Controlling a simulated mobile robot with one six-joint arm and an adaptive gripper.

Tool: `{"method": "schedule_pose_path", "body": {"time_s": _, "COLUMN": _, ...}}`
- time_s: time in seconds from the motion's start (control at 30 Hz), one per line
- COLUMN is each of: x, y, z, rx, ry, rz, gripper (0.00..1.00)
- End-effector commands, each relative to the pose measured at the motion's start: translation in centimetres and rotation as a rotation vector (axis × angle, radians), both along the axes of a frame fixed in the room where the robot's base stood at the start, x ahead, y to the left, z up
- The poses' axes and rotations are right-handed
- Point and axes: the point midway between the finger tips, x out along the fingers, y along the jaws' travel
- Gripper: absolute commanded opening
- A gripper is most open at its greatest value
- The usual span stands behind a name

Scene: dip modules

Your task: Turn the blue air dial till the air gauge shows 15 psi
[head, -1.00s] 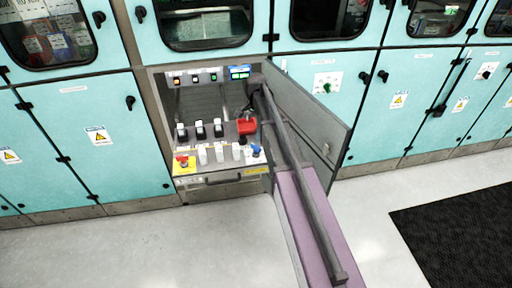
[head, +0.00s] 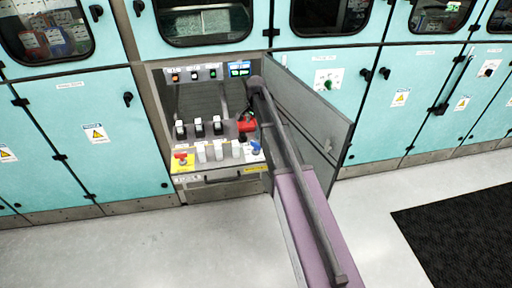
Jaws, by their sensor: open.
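The blue air dial (head: 256,148) is a small blue knob at the right end of the lower control row, inside the open cabinet bay. The air gauge (head: 240,70) is a small display with green readouts under a blue label at the panel's upper right; its figures are too small to read. My arm reaches into the bay from the lower right. My gripper (head: 245,116) is a small dark shape at the arm's end, above the dial and apart from it. It looks open and empty, with its fingers hard to make out.
A red block (head: 246,126) sits just below my gripper. An open grey door (head: 318,115) stands close on the right. The floor (head: 120,245) in front is clear.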

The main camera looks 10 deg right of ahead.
Motion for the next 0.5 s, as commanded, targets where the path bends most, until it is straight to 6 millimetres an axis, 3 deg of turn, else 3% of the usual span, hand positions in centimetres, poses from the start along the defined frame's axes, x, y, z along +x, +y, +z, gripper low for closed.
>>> {"method": "schedule_pose_path", "body": {"time_s": 0.5, "x": 0.0, "y": 0.0, "z": -4.4, "rx": 0.0, "ry": 0.0, "rz": 0.0, "gripper": 1.0}}
